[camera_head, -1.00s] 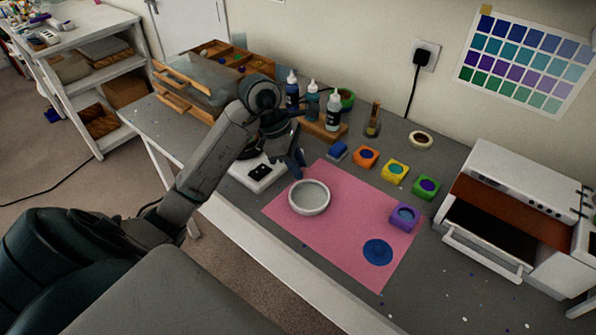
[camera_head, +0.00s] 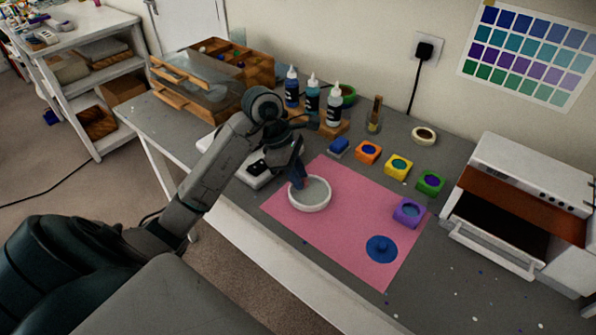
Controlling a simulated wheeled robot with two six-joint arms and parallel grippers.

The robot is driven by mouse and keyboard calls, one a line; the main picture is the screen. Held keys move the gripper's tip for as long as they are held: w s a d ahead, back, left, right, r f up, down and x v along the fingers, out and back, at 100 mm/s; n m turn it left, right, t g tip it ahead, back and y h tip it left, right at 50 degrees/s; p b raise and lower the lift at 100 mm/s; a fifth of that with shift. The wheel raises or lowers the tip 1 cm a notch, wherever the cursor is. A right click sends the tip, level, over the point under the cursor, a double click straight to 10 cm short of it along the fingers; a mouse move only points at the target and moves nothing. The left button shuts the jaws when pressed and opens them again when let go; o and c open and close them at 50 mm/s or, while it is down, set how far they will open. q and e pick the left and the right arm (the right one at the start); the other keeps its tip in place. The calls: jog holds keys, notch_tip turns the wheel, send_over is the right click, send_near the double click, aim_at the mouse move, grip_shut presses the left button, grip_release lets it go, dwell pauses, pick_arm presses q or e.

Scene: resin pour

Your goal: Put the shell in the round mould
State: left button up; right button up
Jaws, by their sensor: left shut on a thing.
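The round mould (camera_head: 318,205) is a shallow white dish with a grey inside, lying on the pink mat (camera_head: 345,228). My left gripper (camera_head: 298,184) comes in from the left and is shut, its dark blue fingertips at the left rear part of the mould, over its rim. What it holds is hidden or too small to make out; I see no shell elsewhere on the table. I cannot tell whether the fingertips touch the mould. My right gripper is not in view.
A purple square mould (camera_head: 408,212) and a blue disc (camera_head: 381,249) lie on the mat. Orange (camera_head: 360,158), yellow (camera_head: 390,172) and green (camera_head: 421,187) square moulds stand behind. Bottles (camera_head: 333,108) stand at the back; a white oven (camera_head: 520,205) is at right.

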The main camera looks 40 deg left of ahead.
pick_arm(q)
jog(key=o, duration=1.4)
jog(key=shift+r+p, duration=0.8)
jog(key=shift+r, duration=0.7)
notch_tip(320, 180, up, 4)
jog(key=p, duration=0.4)
